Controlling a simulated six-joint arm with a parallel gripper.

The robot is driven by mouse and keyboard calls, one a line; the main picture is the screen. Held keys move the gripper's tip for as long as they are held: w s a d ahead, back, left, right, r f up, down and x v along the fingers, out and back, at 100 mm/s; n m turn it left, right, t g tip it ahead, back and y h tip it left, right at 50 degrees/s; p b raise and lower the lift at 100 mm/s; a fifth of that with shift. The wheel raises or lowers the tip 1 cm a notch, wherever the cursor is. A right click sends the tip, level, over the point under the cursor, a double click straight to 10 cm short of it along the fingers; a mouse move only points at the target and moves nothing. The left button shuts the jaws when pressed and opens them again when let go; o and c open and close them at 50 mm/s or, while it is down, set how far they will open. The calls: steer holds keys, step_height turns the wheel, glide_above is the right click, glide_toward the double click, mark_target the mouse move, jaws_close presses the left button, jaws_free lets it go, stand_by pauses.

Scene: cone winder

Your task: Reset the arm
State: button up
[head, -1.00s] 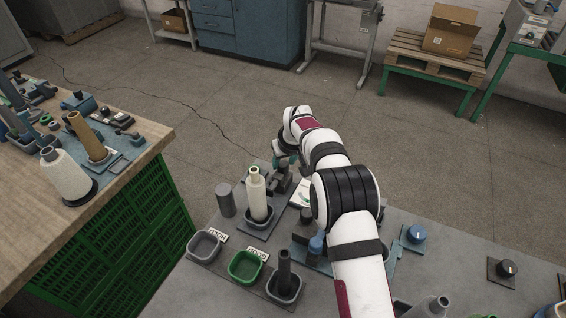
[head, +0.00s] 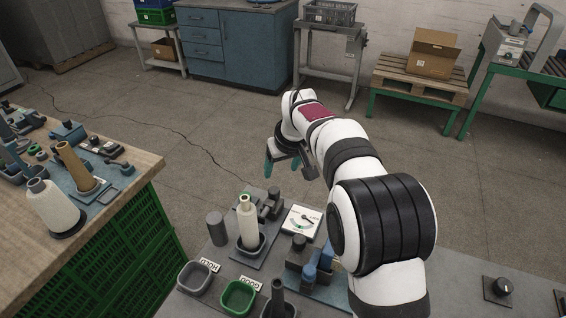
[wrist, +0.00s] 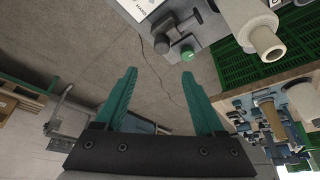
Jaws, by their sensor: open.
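My gripper (head: 287,170) is raised above the far edge of the grey table (head: 455,290) in the head view. Its two teal fingers (wrist: 118,100) stand wide apart in the wrist view, with nothing between them but the floor behind. A cream yarn cone (head: 248,224) stands upright in a grey holder on the table, below and left of my gripper. The same cone shows at the top right of the wrist view (wrist: 240,20). My gripper is clear of it. My white arm hides part of the table.
A dial gauge (head: 302,221), a grey tray (head: 195,279) and a green tray (head: 238,297) are on the table. A black knob (head: 502,287) is at right. The wooden bench (head: 125,185) at left holds cones. Open floor lies beyond the table.

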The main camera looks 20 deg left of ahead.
steer(key=shift+v, duration=1.2)
